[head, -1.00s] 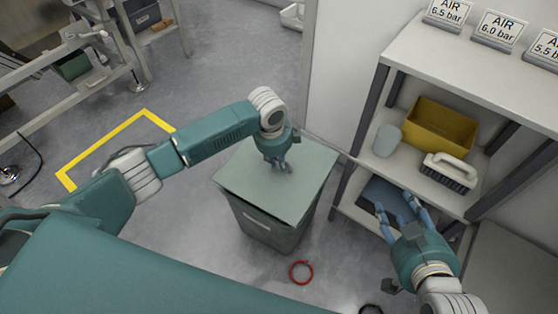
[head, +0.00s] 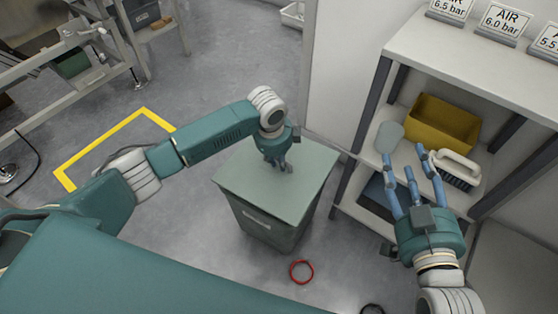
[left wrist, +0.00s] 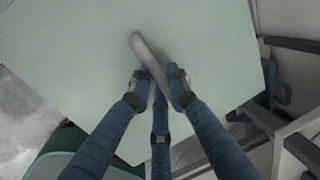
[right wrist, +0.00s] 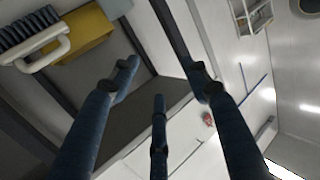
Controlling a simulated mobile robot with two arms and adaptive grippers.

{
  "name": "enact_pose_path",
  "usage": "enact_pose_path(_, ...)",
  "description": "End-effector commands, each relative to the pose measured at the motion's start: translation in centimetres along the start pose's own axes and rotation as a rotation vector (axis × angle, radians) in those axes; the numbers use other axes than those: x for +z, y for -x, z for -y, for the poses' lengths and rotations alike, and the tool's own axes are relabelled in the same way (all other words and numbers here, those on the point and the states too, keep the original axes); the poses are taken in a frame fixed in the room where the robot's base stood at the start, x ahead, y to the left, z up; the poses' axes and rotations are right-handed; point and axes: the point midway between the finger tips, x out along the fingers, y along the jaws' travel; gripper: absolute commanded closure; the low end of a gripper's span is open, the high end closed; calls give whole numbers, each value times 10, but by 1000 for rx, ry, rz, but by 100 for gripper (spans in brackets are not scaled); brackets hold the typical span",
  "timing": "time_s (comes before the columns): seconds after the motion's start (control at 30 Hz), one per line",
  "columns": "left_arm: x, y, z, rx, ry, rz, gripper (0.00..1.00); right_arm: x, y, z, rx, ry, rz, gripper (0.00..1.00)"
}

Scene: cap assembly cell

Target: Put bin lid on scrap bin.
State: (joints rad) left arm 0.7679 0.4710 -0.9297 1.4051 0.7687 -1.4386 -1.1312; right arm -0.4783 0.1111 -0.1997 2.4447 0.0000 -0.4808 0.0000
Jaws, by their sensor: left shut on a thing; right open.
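The bin lid (head: 240,172) is a flat, pale green square plate, and it lies over the top of the scrap bin (head: 265,228), a grey-green bin on the floor. From above I cannot tell whether the lid is fully seated on the rim. My left gripper (head: 278,166) is over the lid's middle, shut on its bar handle (left wrist: 148,58); the lid (left wrist: 90,55) fills much of the left wrist view. My right gripper (head: 405,160) is open and empty, in front of the shelf and apart from the bin.
The shelf unit at right holds a yellow box (head: 442,124), a pale cup (head: 389,138) and a brush (head: 458,168). The brush also shows in the right wrist view (right wrist: 35,38). A red ring (head: 301,272) lies on the floor before the bin. Floor left of the bin is clear.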

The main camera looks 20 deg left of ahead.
Motion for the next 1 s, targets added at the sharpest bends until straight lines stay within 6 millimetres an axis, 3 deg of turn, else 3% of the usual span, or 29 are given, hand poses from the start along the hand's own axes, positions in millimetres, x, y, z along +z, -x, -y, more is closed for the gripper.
enact_pose_path(0.77, 0, -11, -1, -2, 0, 0, 100, -73, 6, 9, -18, -7, -328, 53)
enact_pose_path(1.0, 0, -22, -3, -2, 0, 0, 100, -69, 5, 8, -17, -6, -302, 53)
